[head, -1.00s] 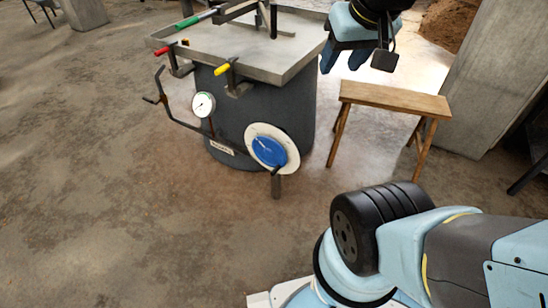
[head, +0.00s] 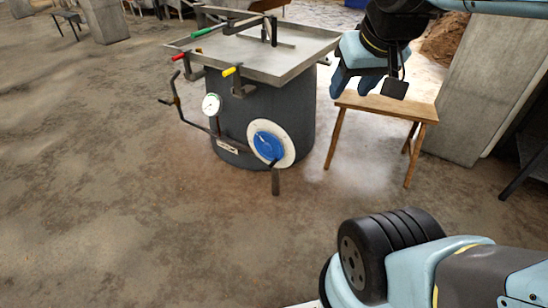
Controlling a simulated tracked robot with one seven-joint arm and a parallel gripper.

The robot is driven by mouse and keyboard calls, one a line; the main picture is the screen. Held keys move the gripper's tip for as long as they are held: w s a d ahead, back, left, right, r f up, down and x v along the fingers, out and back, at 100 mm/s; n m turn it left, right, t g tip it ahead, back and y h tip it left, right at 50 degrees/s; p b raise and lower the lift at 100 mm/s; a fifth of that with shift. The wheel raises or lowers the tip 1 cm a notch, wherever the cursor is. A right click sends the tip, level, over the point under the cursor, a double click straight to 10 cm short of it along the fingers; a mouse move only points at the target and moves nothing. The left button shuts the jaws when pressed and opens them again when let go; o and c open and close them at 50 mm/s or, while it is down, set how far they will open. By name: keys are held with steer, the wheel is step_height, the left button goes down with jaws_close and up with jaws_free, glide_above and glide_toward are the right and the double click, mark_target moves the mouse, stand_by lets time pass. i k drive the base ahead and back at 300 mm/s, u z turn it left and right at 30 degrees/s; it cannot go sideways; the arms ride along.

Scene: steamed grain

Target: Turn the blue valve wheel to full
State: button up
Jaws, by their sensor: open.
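The blue valve wheel (head: 268,146) sits on a round white dial plate (head: 288,150) low on the front of a dark grey drum (head: 300,108). A dark handle (head: 275,180) hangs from the wheel's lower edge. A white round gauge (head: 211,104) is to its left. My gripper (head: 358,88) points down at the upper right, in front of the wooden bench. It is open and empty, well above and to the right of the wheel, and not touching it. The markings on the dial plate are too small to read.
A metal tray table (head: 255,62) tops the drum, with red, yellow and green handles at its edge. A bent dark pipe (head: 190,122) sticks out at left. A wooden bench (head: 385,105) stands right of the drum. The concrete floor in front is clear.

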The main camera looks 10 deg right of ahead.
mark_target(267, 145)
steer(key=z, duration=1.2)
steer(key=k, duration=1.4)
steer(key=u, duration=0.9)
steer(key=i, duration=1.05)
